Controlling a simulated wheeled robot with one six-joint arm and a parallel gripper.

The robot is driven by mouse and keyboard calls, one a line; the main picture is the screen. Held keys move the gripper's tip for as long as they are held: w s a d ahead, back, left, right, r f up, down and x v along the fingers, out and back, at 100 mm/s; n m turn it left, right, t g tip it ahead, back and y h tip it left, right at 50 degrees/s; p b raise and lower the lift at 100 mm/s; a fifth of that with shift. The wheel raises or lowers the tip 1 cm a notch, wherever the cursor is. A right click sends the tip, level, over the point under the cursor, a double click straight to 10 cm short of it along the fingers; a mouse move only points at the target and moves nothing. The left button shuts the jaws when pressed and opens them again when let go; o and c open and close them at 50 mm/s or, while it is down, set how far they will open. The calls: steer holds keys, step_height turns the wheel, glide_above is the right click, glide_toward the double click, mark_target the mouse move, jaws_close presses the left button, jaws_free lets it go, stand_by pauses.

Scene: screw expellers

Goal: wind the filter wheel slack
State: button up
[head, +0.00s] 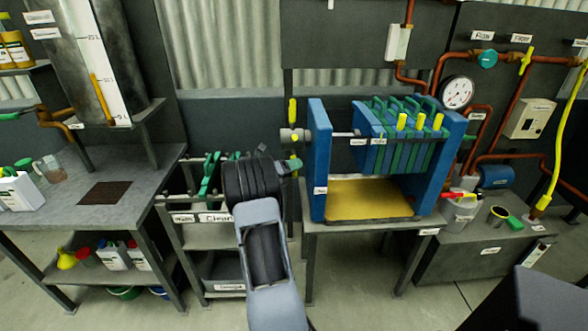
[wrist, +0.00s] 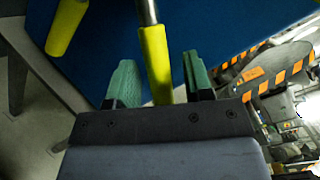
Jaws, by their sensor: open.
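The filter wheel (head: 292,135) is a grey hub with yellow-gripped spokes on the left side of the blue filter press (head: 318,165). One yellow grip (head: 292,110) points up in the head view. In the wrist view, a yellow grip on a metal rod (wrist: 155,62) lies between my gripper's (wrist: 162,82) two green fingers, which stand apart. I cannot tell whether either finger touches it. A second yellow grip (wrist: 67,25) is to the upper left. In the head view, my gripper (head: 290,166) is just below the hub, and my wrist hides part of the area.
The press holds green and blue plates (head: 395,135) above a yellow tray (head: 370,199). A rack with labelled shelves (head: 205,235) stands behind my arm. A grey workbench (head: 60,195) is at left; a bucket (head: 459,213) stands on a bench at right.

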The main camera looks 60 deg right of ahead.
steer(key=shift+d, duration=0.15)
jaws_close()
stand_by(0.4)
